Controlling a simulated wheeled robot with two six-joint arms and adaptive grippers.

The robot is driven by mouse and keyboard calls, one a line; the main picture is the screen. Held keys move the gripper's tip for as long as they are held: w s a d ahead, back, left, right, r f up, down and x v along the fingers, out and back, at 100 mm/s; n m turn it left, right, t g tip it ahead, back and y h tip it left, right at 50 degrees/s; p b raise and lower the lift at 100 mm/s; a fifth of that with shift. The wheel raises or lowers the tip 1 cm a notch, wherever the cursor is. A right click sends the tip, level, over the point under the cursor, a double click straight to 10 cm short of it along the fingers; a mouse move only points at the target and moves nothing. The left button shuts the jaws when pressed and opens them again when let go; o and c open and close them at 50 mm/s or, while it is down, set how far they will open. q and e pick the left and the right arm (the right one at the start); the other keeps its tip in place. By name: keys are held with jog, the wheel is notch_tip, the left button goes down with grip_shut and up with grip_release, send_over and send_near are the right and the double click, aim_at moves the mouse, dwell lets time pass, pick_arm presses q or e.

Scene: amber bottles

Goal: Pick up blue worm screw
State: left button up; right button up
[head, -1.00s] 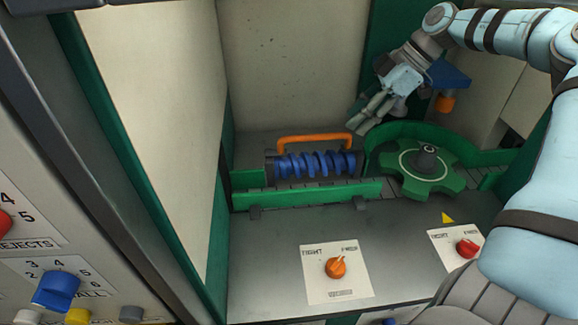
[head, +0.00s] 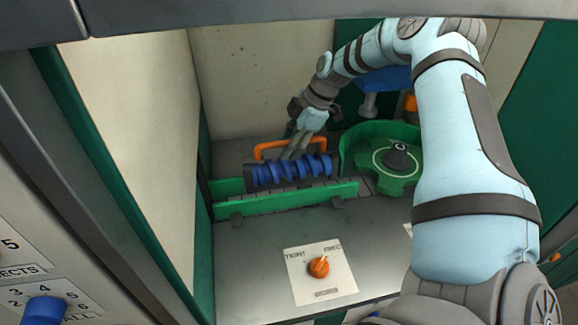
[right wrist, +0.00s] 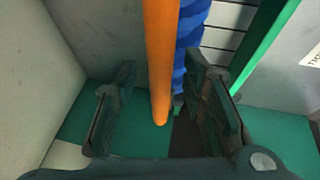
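The blue worm screw (head: 284,172) lies level between green rails at the back of the machine bay. An orange bar handle (head: 270,148) runs along its far side. My right gripper (head: 293,152) points down at the handle and the screw's back side. In the right wrist view my open fingers (right wrist: 161,66) stand on either side of the orange handle (right wrist: 160,60), with the blue screw (right wrist: 190,40) beside it, partly hidden by the right finger. I cannot tell whether the fingers touch anything. My left gripper is out of view.
A green star wheel (head: 398,160) with a curved guide stands right of the screw. The green front rail (head: 290,199) runs before it. A panel with an orange knob (head: 319,267) lies in front. The pale back wall (head: 270,80) is close behind.

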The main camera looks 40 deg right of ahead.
jog(key=shift+s+d, duration=0.1)
jog(key=shift+d, duration=0.15)
grip_shut()
jog(key=shift+w+r, duration=0.2)
jog(key=shift+r, duration=0.2)
notch_tip(320, 180, up, 7)
jog(key=shift+s+r+b, duration=0.1)
jog(key=shift+r+b, duration=0.1)
jog(key=shift+b, duration=0.5)
jog(key=shift+a+r+b, duration=0.1)
jog(key=shift+r+b, duration=0.05)
jog(key=shift+b, duration=0.15)
jog(key=shift+r, duration=0.25)
